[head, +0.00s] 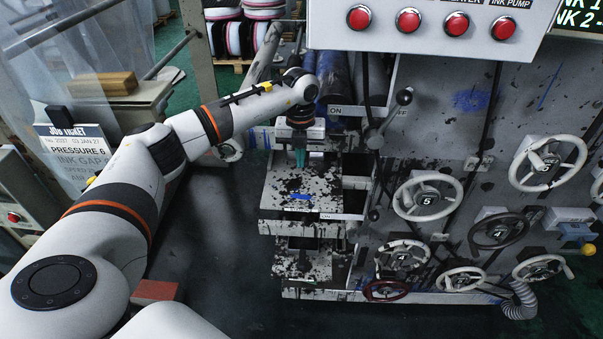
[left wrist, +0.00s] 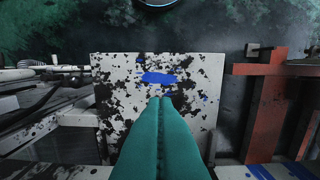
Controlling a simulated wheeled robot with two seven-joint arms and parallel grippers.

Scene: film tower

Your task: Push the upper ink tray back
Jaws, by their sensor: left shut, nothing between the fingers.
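The upper ink tray (head: 329,188) is a pale plate spattered with black ink, with a blue patch, sticking out from the left side of the printing machine. It also shows in the left wrist view (left wrist: 205,75). A lower spattered tray (head: 303,262) sits below it. My left gripper (head: 300,163) has teal fingers that are shut and empty. They point down over the back part of the upper tray; whether they touch it I cannot tell. In the left wrist view the closed fingers (left wrist: 161,100) cover the tray's middle. My right gripper is not in view.
Handwheels (head: 428,196) and a lever with a black knob (head: 404,97) stand to the right of the trays. A panel with red buttons (head: 430,22) hangs above. A job ticket sign (head: 78,150) stands at left.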

